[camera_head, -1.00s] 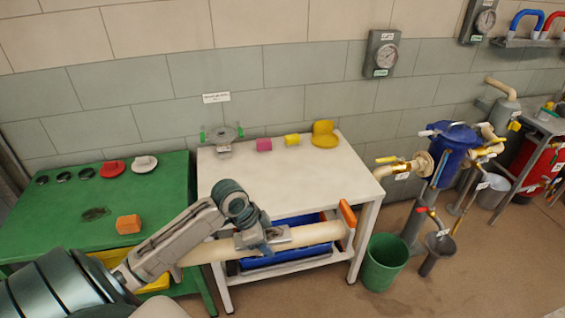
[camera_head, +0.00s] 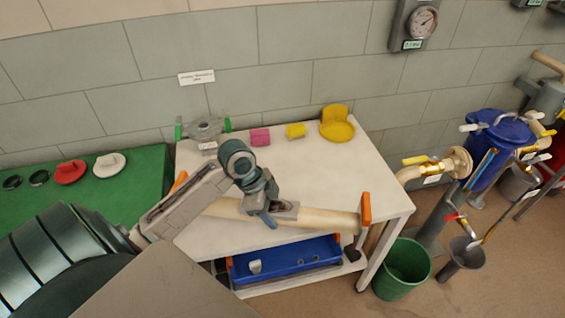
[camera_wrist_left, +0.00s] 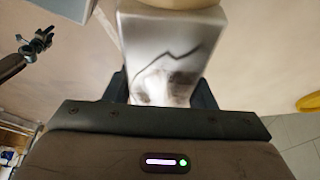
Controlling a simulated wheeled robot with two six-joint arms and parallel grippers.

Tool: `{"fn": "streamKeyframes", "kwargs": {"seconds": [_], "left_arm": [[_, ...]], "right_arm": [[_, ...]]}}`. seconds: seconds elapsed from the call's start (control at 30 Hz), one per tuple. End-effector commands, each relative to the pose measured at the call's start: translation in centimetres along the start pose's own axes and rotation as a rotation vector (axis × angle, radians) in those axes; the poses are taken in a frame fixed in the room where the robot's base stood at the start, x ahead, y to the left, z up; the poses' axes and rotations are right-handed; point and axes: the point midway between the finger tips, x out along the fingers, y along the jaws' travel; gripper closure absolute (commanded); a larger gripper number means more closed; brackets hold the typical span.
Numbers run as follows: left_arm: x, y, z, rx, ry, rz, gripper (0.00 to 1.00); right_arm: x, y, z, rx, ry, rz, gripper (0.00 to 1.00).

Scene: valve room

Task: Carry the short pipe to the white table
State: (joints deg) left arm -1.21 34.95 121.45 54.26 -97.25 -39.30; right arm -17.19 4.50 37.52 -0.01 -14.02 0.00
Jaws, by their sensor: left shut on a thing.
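The short pipe (camera_head: 318,219) is cream-coloured and lies crosswise in my left gripper (camera_head: 267,213), which is shut on it near the middle. In the head view it overlaps the front of the white table (camera_head: 290,172); whether it touches the top cannot be told. An upright orange piece (camera_head: 365,210) shows at its right end. My arm hides part of its left side. In the left wrist view a pale, dark-marked surface (camera_wrist_left: 170,60) fills the space between the fingers. My right gripper is not in view.
At the table's back stand a grey fitting with green ends (camera_head: 204,129), a pink block (camera_head: 260,137), a yellow block (camera_head: 296,131) and a yellow part (camera_head: 337,128). The table's middle is bare. A green bucket (camera_head: 403,268) and blue vessel (camera_head: 490,140) stand right; a green table (camera_head: 130,190) left.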

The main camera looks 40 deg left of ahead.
Motion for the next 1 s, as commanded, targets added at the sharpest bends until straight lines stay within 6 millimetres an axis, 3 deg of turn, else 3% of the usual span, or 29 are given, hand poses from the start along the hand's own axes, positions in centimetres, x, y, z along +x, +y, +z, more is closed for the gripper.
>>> {"fn": "streamKeyframes", "kwargs": {"seconds": [0.17,0.7,1.0], "left_arm": [[0.1,-1.6,-0.6,0.005,0.006,-0.001,1.0],[1.9,-12.7,-2.6,0.006,0.005,-0.001,1.0],[2.5,-15.1,-2.9,0.008,0.004,-0.002,1.0]], "right_arm": [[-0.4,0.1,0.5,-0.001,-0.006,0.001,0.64],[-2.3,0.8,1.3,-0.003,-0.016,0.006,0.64],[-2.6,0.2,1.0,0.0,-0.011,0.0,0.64]]}}
